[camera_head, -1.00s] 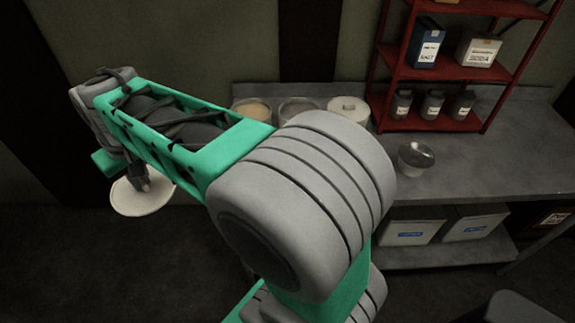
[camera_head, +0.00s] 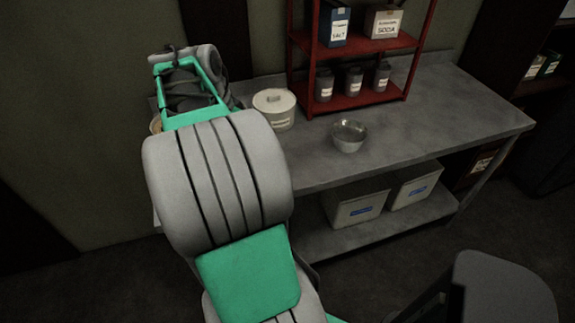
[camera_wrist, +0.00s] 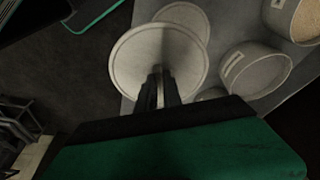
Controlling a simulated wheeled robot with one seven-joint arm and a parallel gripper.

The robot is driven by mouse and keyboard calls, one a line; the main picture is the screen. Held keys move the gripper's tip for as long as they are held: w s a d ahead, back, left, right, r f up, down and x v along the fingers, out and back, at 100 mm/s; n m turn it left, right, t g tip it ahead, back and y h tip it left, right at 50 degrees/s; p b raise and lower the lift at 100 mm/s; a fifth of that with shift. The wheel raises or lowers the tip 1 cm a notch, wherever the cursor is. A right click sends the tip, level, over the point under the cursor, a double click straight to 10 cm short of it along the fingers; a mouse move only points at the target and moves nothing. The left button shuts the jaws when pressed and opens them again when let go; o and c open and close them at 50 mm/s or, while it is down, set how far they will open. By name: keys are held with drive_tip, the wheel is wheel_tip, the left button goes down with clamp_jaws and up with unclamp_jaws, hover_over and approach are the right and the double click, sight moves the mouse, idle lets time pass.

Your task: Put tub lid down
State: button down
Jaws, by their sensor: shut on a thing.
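My gripper (camera_wrist: 160,90) is shut on a round, pale tub lid (camera_wrist: 150,48), seen in the wrist view. The fingers meet at the middle of the lid, which is held up in front of the grey worktop. A second pale disc (camera_wrist: 191,19), like another lid, lies partly hidden behind it. Two tubs stand to the right: one labelled tub (camera_wrist: 258,72) and one with tan contents (camera_wrist: 301,20). In the head view my arm hides the gripper and held lid.
White bins (camera_head: 357,204) sit on the lower shelf. A dark chair-like shape (camera_head: 495,290) is at lower right.

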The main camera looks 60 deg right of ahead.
drive_tip(key=shift+s+d+f+m, duration=0.25)
drive_tip(key=shift+s+d+m, duration=0.45)
drive_tip(key=shift+s+d, duration=0.4)
drive_tip(key=s+d+f+p, duration=0.2)
drive_tip(key=s+d+f, duration=0.2)
drive_tip(key=d, duration=0.4)
hover_over(291, 161)
drive_tip(key=f, duration=0.4)
drive_tip(key=a+f, duration=0.1)
drive_tip(key=f, duration=0.1)
drive_tip(key=shift+p, duration=0.3)
wheel_tip(291, 161, down, 3)
drive_tip(key=shift+w+r+p, duration=0.15)
drive_tip(key=shift+p, duration=0.3)
drive_tip(key=shift+f+b, duration=0.35)
drive_tip(key=c, duration=1.5)
unclamp_jaws()
drive_tip(key=shift+r, duration=0.15)
